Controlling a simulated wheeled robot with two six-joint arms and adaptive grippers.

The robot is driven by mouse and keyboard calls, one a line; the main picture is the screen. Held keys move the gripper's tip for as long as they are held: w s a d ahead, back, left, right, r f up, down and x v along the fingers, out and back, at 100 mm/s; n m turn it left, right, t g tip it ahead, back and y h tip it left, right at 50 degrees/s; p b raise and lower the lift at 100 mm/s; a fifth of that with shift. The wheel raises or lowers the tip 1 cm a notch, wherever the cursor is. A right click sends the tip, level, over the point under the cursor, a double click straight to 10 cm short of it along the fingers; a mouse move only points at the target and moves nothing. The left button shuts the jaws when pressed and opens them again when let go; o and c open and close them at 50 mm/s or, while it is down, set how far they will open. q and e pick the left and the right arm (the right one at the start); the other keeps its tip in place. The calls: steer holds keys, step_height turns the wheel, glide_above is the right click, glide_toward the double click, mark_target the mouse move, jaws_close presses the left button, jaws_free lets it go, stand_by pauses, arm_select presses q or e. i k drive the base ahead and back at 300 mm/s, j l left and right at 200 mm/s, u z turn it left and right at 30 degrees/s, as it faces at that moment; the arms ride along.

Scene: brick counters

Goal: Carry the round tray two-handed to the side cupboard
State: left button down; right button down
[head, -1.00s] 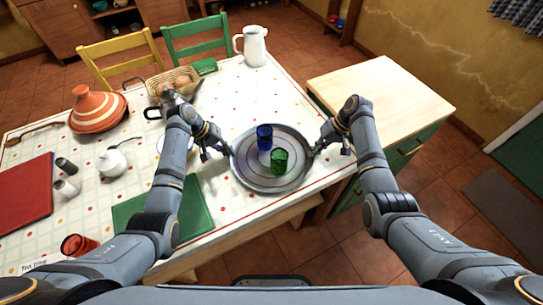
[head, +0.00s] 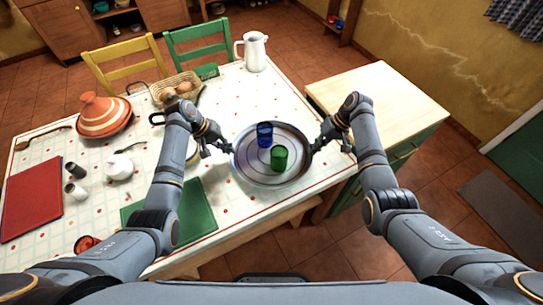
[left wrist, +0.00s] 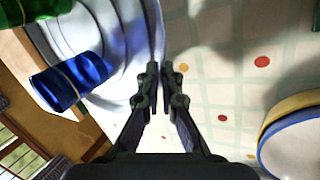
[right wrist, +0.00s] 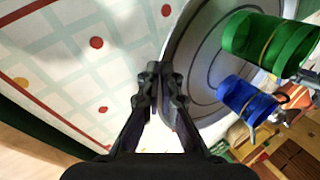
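The round grey metal tray (head: 245,172) is level over the right end of the dotted table and appears a little above it. A blue glass (head: 264,134) and a green glass (head: 279,158) stand upright on it. My left gripper (head: 229,149) is shut on the tray's left rim; in the left wrist view its fingers (left wrist: 163,75) close at the rim. My right gripper (head: 315,147) is shut on the right rim, and its fingers (right wrist: 162,78) meet at the edge in the right wrist view. The side cupboard (head: 378,92) has a bare pale wooden top and green front.
On the table (head: 235,100) are a white jug (head: 254,52), an egg basket (head: 174,88), a striped tagine (head: 103,117), a green mat (head: 195,210) and a red board (head: 40,197). Two chairs stand behind. The cupboard adjoins the table's right end.

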mark_target(378, 100)
steer(key=i+l, duration=0.15)
steer(key=l, duration=0.2)
steer(key=i+l, duration=0.15)
steer(key=l, duration=0.2)
steer(key=i+l, duration=0.1)
steer(key=l, duration=0.3)
steer(key=i+l, duration=0.15)
steer(key=l, duration=0.2)
steer(key=i+l, duration=0.15)
steer(key=l, duration=0.2)
steer(key=i+l+u, duration=0.1)
steer(key=l, duration=0.25)
steer(key=i+l, duration=0.15)
steer(key=l, duration=0.2)
